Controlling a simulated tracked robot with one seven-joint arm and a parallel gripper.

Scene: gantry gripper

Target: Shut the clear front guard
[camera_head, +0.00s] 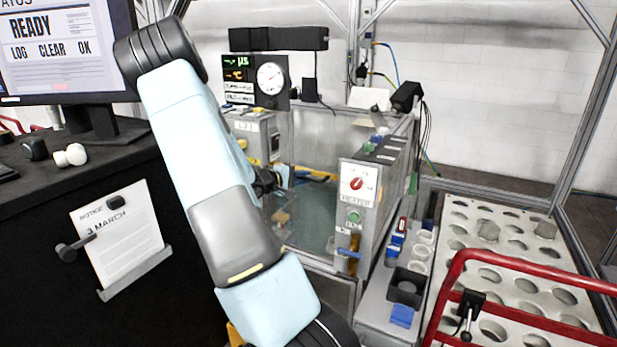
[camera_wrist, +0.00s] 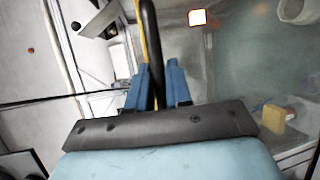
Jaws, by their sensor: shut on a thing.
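The clear front guard (camera_head: 312,208) is a see-through panel at the front of the bath between two control housings. How far it is open is hard to tell. In the wrist view a hazy clear surface (camera_wrist: 245,65), perhaps the guard, fills the right side. My gripper (camera_wrist: 159,72) has blue fingers closed around a black bar (camera_wrist: 150,35), which looks like the guard's handle. In the head view my gripper (camera_head: 284,176) is mostly hidden behind my arm, at the panel's upper left.
A housing with a red knob (camera_head: 357,184) stands right of the bath. A perforated rack (camera_head: 515,262) and a red rail (camera_head: 530,262) are at the right. A dark desk (camera_head: 40,185) with a monitor (camera_head: 50,50) is at the left. A thin black cable crosses the wrist view.

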